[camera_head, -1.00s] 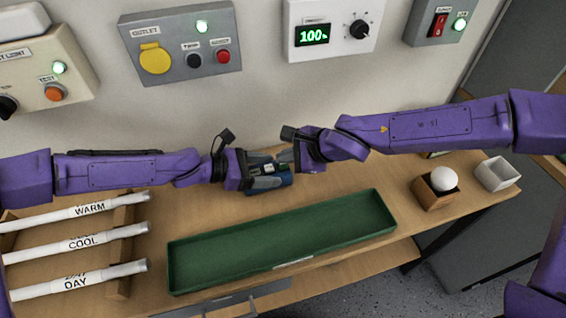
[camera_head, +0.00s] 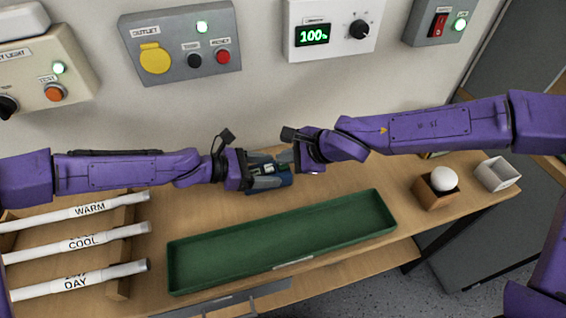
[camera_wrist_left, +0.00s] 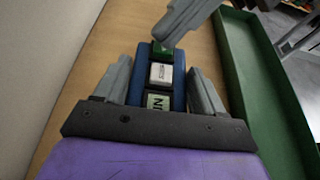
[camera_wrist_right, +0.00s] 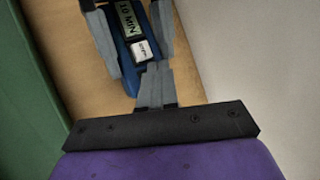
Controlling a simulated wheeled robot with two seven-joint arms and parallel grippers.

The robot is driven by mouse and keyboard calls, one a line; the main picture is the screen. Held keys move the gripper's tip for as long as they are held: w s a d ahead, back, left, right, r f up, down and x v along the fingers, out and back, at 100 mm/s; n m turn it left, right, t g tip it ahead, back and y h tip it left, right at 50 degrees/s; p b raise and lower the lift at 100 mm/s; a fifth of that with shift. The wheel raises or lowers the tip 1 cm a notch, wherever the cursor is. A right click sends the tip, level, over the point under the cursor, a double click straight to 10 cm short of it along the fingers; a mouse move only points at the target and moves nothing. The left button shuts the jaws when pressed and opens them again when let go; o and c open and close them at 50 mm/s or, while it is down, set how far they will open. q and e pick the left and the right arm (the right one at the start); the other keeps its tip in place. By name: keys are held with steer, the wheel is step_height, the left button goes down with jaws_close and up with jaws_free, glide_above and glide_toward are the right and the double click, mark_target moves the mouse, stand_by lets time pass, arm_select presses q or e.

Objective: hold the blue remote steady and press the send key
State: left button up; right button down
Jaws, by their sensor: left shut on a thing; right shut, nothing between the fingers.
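The blue remote (camera_head: 270,184) is above the wooden table, behind the green tray. My left gripper (camera_wrist_left: 159,72) is shut on the remote, one finger along each side. In the left wrist view the remote (camera_wrist_left: 179,88) shows a small display, a white key (camera_wrist_left: 161,73) with a label too small to read, and a green key (camera_wrist_left: 162,47) beyond it. The right wrist view shows the display (camera_wrist_right: 127,18) reading "10 MIN". My right gripper (camera_wrist_right: 153,72) is shut and empty, its fingertips over the green key and partly hiding it. I cannot tell whether they touch it.
The long green tray (camera_head: 345,204) lies in front of the remote. White tubes marked WARM, COOL and DAY (camera_head: 80,281) rest in a rack at left. A wooden holder with a white ball (camera_head: 444,179) and a white box (camera_head: 497,174) stand at right. Control boxes line the wall.

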mark_target(286, 166)
steer(key=shift+r, duration=0.6)
steer(key=shift+r, duration=2.5)
arm_select(q)
steer(key=o, duration=1.2)
steer(key=shift+o, duration=0.2)
